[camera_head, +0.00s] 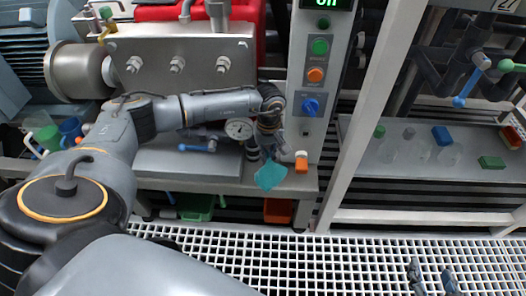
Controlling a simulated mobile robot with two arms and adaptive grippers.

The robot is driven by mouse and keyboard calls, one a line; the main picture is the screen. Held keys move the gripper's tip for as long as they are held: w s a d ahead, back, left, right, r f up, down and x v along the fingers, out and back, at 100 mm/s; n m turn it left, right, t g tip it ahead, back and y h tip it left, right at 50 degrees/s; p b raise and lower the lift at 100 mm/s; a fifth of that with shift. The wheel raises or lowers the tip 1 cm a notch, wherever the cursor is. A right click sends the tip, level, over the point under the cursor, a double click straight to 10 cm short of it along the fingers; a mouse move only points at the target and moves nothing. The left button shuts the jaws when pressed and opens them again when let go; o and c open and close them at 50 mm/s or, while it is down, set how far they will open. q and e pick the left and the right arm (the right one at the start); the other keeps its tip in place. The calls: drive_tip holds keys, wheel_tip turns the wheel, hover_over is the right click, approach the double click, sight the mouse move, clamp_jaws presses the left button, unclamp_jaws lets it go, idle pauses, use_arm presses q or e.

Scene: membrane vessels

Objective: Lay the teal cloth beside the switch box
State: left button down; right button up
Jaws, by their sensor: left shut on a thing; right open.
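The teal cloth (270,176) hangs from my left gripper (268,152), which is shut on it over the front edge of the grey bench. The switch box (316,75) is the tall grey panel just right of that gripper, with a green button, an orange button and a blue knob. My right gripper (432,277) is open and empty at the bottom right, above the white floor grating. The upper part of the cloth is hidden by the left gripper's fingers.
A small orange object with a white top (301,162) stands on the bench right of the cloth. A pressure gauge (239,129) is left of my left gripper. A white post (362,110) separates this bench from the right shelf (370,178), which holds clear vessels and coloured blocks.

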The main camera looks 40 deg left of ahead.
use_arm(q)
drive_tip(key=f, duration=0.1)
drive_tip(key=f+b, duration=0.1)
drive_tip(key=w+d+f, duration=0.1)
drive_tip(key=f, duration=0.1)
drive_tip(key=shift+f, duration=0.1)
drive_tip(key=shift+a+f, duration=0.1)
drive_tip(key=shift+f, duration=0.1)
use_arm(e)
drive_tip(key=w+a+r+t+y, duration=0.1)
drive_tip(key=w+a+r+t, duration=0.1)
drive_tip(key=r, duration=0.4)
drive_tip(key=shift+w+r+t+y, duration=0.35)
drive_tip(key=shift+w+t, duration=0.35)
drive_tip(key=shift+t, duration=0.6)
use_arm(q)
drive_tip(key=c, duration=0.6)
unclamp_jaws()
drive_tip(key=shift+r, duration=0.1)
wheel_tip(320, 180, up, 12)
drive_tip(key=shift+f, duration=0.1)
